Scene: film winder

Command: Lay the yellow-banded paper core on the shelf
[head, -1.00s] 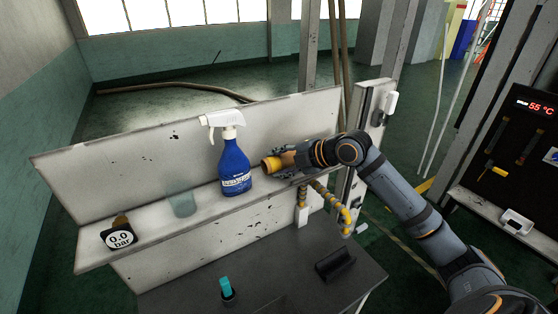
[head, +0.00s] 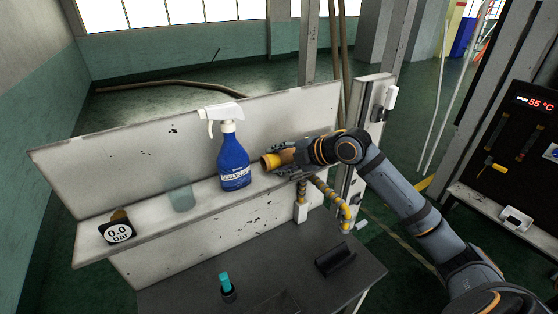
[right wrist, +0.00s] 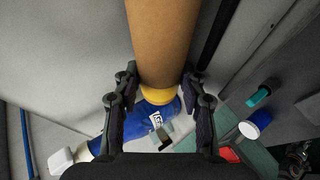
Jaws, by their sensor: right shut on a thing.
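My right gripper (head: 292,156) is shut on the paper core (right wrist: 163,45), a brown tube with a yellow band (right wrist: 158,96). In the head view the core's yellow end (head: 271,161) points left, just above or at the right part of the white shelf (head: 205,207); I cannot tell whether it touches. In the right wrist view the core lies between both fingers. Much of it is hidden behind the gripper in the head view. My left gripper is not in view.
A blue spray bottle (head: 234,165) stands on the shelf just left of the core. A translucent cup (head: 182,197) and a pressure gauge (head: 117,232) sit further left. A white back panel (head: 110,175) rises behind. Yellow-ringed hoses (head: 328,195) hang below the gripper.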

